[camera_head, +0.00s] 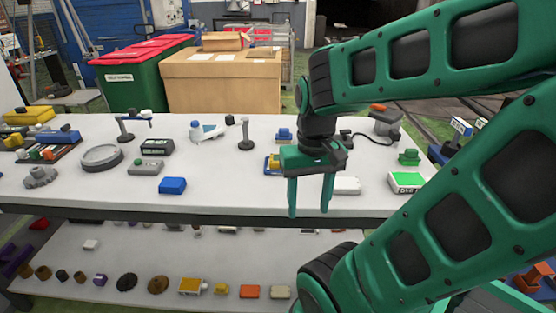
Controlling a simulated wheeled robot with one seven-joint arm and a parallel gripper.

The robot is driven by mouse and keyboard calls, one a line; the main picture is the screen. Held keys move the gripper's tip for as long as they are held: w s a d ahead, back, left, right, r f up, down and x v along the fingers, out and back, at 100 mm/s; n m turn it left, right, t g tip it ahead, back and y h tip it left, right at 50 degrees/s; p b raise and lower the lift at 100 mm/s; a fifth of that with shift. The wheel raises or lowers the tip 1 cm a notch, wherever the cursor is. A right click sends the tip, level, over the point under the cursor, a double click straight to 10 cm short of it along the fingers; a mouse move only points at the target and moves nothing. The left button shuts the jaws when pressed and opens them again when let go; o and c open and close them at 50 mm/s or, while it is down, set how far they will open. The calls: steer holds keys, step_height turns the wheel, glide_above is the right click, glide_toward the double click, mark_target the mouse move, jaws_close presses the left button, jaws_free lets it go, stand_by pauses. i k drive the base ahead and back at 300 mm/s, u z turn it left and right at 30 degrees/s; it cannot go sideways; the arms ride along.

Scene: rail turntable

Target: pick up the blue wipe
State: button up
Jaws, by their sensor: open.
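A small blue block-like item (172,186) lies on the white table top (230,190) near its front edge, left of centre. It may be the blue wipe; I cannot tell for sure at this size. My gripper (308,211) points down over the front edge area of the table, well to the right of the blue item and apart from it. Its two green fingers are spread, with nothing visible between them. Another blue and white item (207,132) lies farther back on the table.
A grey device (145,167), a round grey dish (101,157) and a small dark-faced box (157,146) stand near the blue item. A green-topped box (406,181) is at right. A lower shelf (190,262) holds several small parts. The front table strip between gripper and blue item is clear.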

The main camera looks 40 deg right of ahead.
mark_target(175, 185)
steer(key=z, duration=1.2)
steer(key=k, duration=0.9)
steer(key=u, duration=0.95)
steer(key=i, duration=1)
steer(key=z, duration=0.05)
